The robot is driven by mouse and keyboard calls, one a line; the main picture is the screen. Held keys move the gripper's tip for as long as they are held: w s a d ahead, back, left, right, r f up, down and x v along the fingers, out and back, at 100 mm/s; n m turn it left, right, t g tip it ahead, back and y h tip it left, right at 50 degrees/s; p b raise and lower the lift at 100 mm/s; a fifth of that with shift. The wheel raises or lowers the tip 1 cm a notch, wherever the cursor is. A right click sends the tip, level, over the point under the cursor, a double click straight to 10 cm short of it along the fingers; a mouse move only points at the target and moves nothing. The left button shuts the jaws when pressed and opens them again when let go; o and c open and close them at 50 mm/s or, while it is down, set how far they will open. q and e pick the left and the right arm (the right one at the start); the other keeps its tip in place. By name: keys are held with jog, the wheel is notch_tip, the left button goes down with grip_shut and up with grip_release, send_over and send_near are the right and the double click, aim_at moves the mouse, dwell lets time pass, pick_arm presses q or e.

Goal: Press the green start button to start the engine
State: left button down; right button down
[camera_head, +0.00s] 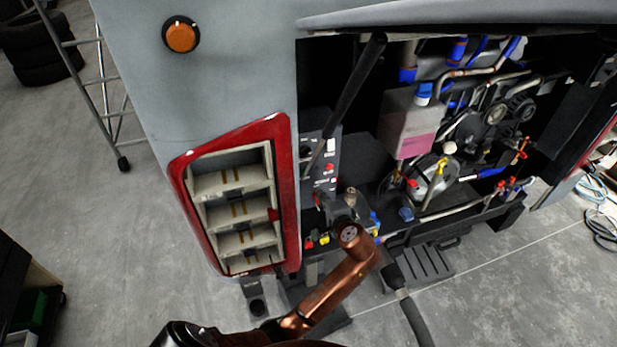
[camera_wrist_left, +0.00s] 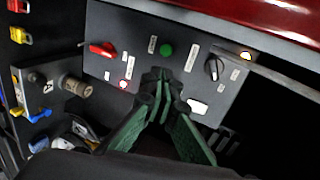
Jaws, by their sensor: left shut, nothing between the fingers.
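The green start button (camera_wrist_left: 167,50) sits on a grey control panel (camera_wrist_left: 140,30) in the left wrist view. My left gripper (camera_wrist_left: 160,78) is shut and empty, its fingertips just below the button in that view. Whether the tips touch the panel cannot be told. In the head view the control panel (camera_head: 321,150) stands inside the open engine bay, beside the rear lamp housing. My left arm reaches up to it from below. The button cannot be made out there. My right gripper is not in view.
The panel also carries a red switch (camera_wrist_left: 103,48), a black knob (camera_wrist_left: 212,68) and a lit yellow lamp (camera_wrist_left: 246,56). A block with a brass-coloured fitting (camera_wrist_left: 72,87) is at the left. A black strut (camera_head: 358,75) crosses the bay opening.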

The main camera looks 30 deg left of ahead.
aim_at(306, 173)
pick_arm(q)
jog(key=p+x, duration=0.1)
jog(key=x, duration=0.3)
jog(key=p+x, duration=0.1)
jog(key=x, duration=0.3)
jog(key=r+p+x, duration=0.1)
jog(key=x, duration=0.4)
jog(key=shift+w+a+p, duration=0.15)
jog(key=shift+w+p, duration=0.05)
jog(key=shift+p, duration=0.15)
jog(key=shift+w+a+f, duration=0.1)
jog(key=shift+w+a, duration=0.15)
jog(key=shift+a, duration=0.05)
